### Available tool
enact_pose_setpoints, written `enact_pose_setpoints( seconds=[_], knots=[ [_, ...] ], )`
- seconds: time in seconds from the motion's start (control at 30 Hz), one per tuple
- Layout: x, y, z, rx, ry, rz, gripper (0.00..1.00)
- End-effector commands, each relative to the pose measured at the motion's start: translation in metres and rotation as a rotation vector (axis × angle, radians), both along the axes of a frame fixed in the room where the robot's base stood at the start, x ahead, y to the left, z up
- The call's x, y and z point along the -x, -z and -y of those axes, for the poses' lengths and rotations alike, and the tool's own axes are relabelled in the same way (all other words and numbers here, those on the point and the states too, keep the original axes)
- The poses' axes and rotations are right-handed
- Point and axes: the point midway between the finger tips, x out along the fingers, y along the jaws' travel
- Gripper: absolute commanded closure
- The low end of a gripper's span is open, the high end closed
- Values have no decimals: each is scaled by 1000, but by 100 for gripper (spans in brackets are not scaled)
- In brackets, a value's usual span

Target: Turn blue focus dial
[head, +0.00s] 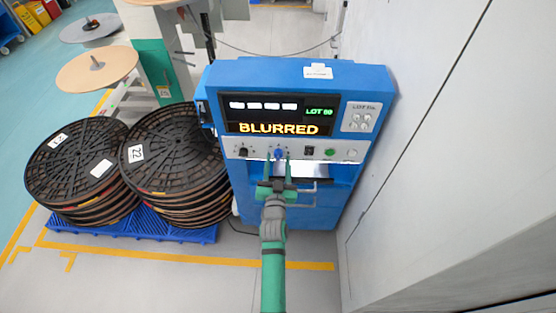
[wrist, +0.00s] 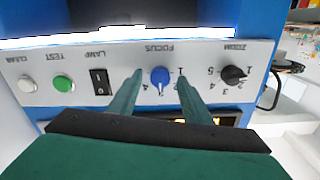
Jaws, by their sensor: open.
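The blue focus dial (head: 279,153) sits on the grey control strip of a blue machine (head: 260,75). In the wrist view the dial (wrist: 159,77) is under the upside-down label FOCUS, with numbers around it and a pale pointer mark on its lower part. My gripper (head: 277,161) is in front of the panel with its green fingers pointing at it. In the wrist view my gripper (wrist: 158,84) is open, one finger on each side of the dial, with gaps visible between fingers and dial. The machine's screen (head: 278,128) reads BLURRED.
A black zoom knob (wrist: 232,75), a black lamp switch (wrist: 100,81), a green test button (wrist: 63,83) and a white clear button (wrist: 26,84) share the strip. Stacked black reels (head: 170,155) stand left of the machine. A grey wall (head: 430,130) stands close on the right.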

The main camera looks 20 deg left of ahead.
Motion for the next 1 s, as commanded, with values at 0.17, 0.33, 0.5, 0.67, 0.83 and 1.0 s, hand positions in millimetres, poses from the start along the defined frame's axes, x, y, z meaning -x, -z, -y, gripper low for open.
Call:
enact_pose_setpoints(
  seconds=[0.17,0.33,0.5,0.67,0.83,1.0],
  knots=[
    [-10,0,-3,1,0,0,55],
    [-11,0,-3,0,0,0,55],
    [-11,0,-3,0,0,0,65],
    [-11,0,-3,0,0,0,97],
    [-11,0,-3,5,1,1,97],
    [-11,0,-3,41,1,12,96]
  ],
)
